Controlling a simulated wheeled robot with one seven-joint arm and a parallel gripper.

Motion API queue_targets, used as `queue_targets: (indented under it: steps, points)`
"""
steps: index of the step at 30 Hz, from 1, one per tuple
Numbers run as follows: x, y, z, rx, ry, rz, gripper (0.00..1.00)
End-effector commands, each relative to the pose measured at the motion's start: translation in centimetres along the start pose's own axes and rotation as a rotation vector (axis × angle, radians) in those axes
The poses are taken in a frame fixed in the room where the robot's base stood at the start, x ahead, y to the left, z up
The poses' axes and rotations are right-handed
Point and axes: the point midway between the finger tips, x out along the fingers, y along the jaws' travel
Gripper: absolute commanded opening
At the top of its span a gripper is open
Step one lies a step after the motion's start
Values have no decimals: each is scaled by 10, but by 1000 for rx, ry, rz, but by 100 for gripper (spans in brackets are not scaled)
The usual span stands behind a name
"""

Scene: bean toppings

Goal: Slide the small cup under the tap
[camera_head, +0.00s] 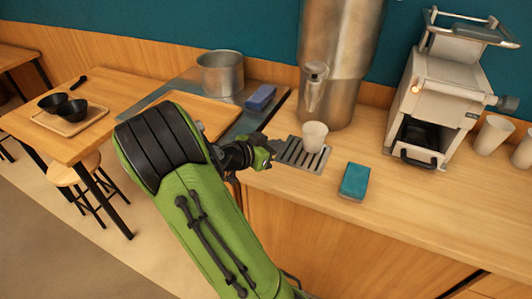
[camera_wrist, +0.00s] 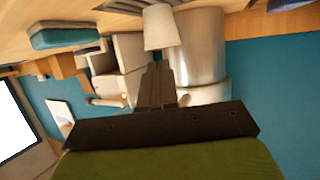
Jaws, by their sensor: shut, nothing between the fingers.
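A small white cup (camera_head: 314,137) stands upright on the dark slotted drip tray (camera_head: 290,160) in front of the tall metal urn (camera_head: 340,60). The urn's tap (camera_head: 315,75) is above and behind the cup; I cannot tell exactly how they line up. My gripper (camera_head: 272,147) is shut and empty, at the left edge of the tray, left of the cup. In the wrist view the cup (camera_wrist: 160,28) shows just beyond my shut fingers (camera_wrist: 158,72). I cannot tell whether they touch it.
A teal sponge (camera_head: 354,181) lies on the counter right of the tray. A white machine (camera_head: 435,100) and several cups (camera_head: 492,134) stand further right. A metal pot (camera_head: 220,73) and a blue block (camera_head: 261,98) are at the left. The counter's front right is clear.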

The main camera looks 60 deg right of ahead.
Motion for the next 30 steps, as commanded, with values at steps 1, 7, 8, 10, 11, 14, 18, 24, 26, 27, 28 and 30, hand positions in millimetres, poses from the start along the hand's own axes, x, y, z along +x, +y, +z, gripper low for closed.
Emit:
queue_targets:
  steps: [1, 7, 8, 10, 11, 14, 18, 24, 26, 27, 28, 30]
  points:
    - [-14, -1, 5, -4, -1, -6, 0]
    - [-49, 0, 17, -1, 0, -2, 0]
    - [-52, 0, 18, 0, 0, -1, 0]
    - [-56, 0, 20, 1, 1, 0, 0]
    - [-56, 0, 20, 2, 1, 0, 0]
    - [-56, 1, 20, 2, 1, 2, 0]
    - [-56, 0, 20, 2, 1, 2, 6]
    - [-58, 2, 22, -6, -25, -1, 37]
    - [-61, 4, 26, -26, -82, -9, 42]
    - [-66, 7, 30, -51, -141, -21, 42]
    - [-71, 9, 34, -75, -193, -37, 42]
    - [-88, 14, 44, -150, -333, -97, 42]
